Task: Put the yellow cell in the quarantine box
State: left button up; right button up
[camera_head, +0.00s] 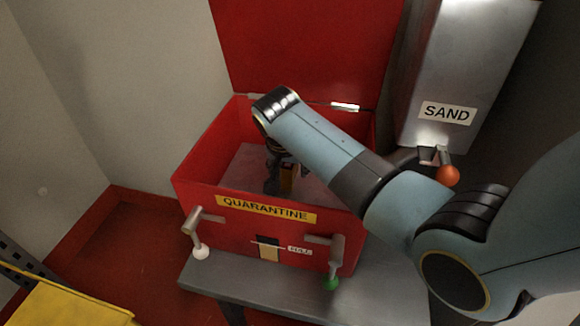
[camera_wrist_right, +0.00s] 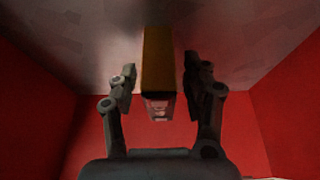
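The red quarantine box (camera_head: 195,170) stands with its lid raised and a yellow QUARANTINE label on its front. The yellow cell (camera_head: 288,178) is inside the box, partly hidden by my gripper. In the right wrist view the yellow cell (camera_wrist_right: 158,65) stands between the fingers, its terminal end towards the camera. My right gripper (camera_head: 278,182) reaches down into the box. In the wrist view the right gripper (camera_wrist_right: 160,75) is open, a narrow gap showing on each side of the cell. The cell's far end appears to meet the grey box floor. My left gripper is not in view.
The red lid (camera_head: 310,50) is up at the back. A grey SAND container (camera_head: 460,70) with an orange-knobbed lever (camera_head: 448,174) stands at right. The box rests on a grey bench (camera_head: 290,302). A yellow surface (camera_head: 65,305) is at lower left.

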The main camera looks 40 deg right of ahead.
jog(key=p+v, duration=0.3)
jog(key=v, duration=0.9)
jog(key=shift+r+p, duration=0.2)
jog(key=shift+p, duration=0.1)
jog(key=shift+w+d, duration=0.1)
